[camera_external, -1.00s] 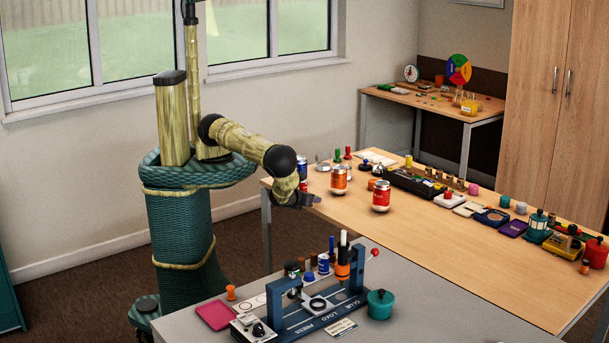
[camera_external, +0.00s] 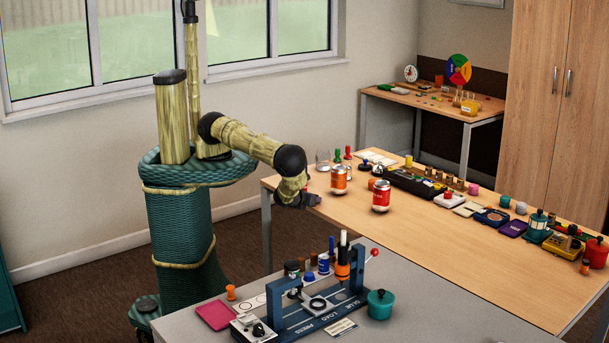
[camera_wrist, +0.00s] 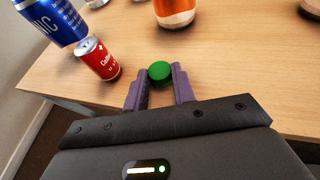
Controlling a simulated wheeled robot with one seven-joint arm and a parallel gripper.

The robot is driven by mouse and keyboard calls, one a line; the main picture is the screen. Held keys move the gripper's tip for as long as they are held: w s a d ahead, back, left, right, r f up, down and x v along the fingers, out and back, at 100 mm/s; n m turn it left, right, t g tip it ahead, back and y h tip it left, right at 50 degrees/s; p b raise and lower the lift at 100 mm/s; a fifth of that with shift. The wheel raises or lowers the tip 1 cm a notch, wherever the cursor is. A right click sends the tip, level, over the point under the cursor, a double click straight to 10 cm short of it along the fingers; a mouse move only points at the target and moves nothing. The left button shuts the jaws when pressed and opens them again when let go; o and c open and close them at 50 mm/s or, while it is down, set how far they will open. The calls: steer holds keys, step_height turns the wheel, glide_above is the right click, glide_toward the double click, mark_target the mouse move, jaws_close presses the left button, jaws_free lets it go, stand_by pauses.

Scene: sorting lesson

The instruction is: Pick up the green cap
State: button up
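The green cap (camera_wrist: 159,72) shows in the wrist view as a small round piece at the front of my gripper (camera_wrist: 160,75). The two purple fingers stand apart, one on each side of it, and the cap nearly fills the gap between their tips. I cannot tell whether the fingers press on it. In the external view my gripper (camera_external: 313,200) is low over the left edge of the wooden table (camera_external: 440,240). The cap cannot be made out there.
In the wrist view a red can (camera_wrist: 98,58) stands left of the fingers, with a blue can (camera_wrist: 50,20) behind it. An orange can (camera_wrist: 175,10) stands beyond the cap. A grey table with a blue press (camera_external: 320,312) is in front.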

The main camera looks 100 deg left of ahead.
steer(key=shift+c, duration=1.3)
step_height(320, 180, up, 10)
steer(key=shift+r, duration=0.1)
